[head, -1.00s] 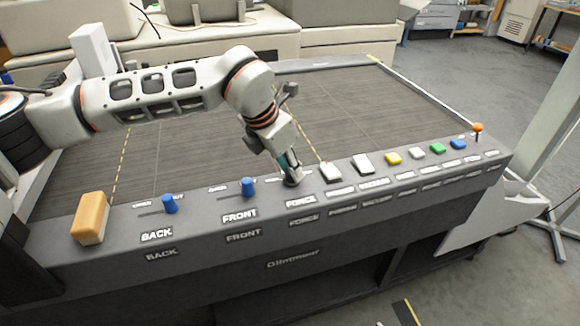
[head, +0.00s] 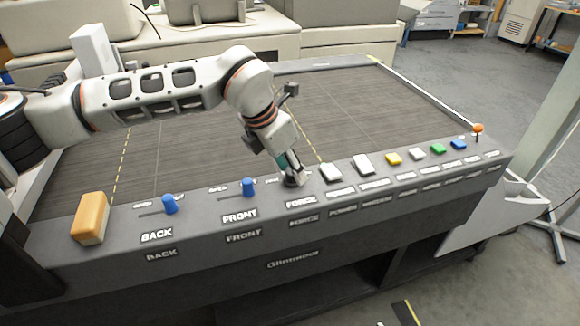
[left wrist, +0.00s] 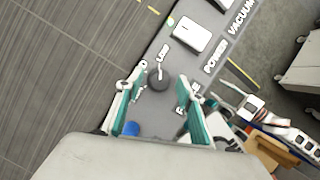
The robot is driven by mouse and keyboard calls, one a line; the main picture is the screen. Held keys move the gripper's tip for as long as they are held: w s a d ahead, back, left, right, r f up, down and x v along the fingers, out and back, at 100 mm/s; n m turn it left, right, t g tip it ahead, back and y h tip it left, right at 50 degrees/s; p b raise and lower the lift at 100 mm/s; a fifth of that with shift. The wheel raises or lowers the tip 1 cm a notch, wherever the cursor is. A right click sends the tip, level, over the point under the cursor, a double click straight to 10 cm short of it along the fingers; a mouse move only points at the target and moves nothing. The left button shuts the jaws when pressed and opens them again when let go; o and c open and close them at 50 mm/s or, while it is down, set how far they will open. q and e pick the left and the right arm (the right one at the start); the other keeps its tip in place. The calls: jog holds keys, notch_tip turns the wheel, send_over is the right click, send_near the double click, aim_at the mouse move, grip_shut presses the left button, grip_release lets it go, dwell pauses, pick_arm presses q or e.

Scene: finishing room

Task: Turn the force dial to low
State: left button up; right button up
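The force dial (head: 292,183) is a small dark round knob on the grey front panel, just above the FORCE label (head: 301,202). In the left wrist view the dial (left wrist: 158,79) shows between the teal-padded fingertips, with a LOW marking (left wrist: 163,54) beyond it. My left gripper (head: 290,168) points down at the dial in the head view and partly hides it. In the wrist view the left gripper (left wrist: 161,84) is open, one finger on each side of the dial; I cannot tell whether either touches it.
Blue sliders marked FRONT (head: 248,187) and BACK (head: 169,204) stand left of the dial, with an orange block (head: 90,218) farther left. White buttons (head: 331,173), coloured buttons and an orange-topped lever (head: 477,130) lie to the right. The dark table bed (head: 210,145) behind is clear.

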pick_arm(q)
jog(key=v, duration=1.2)
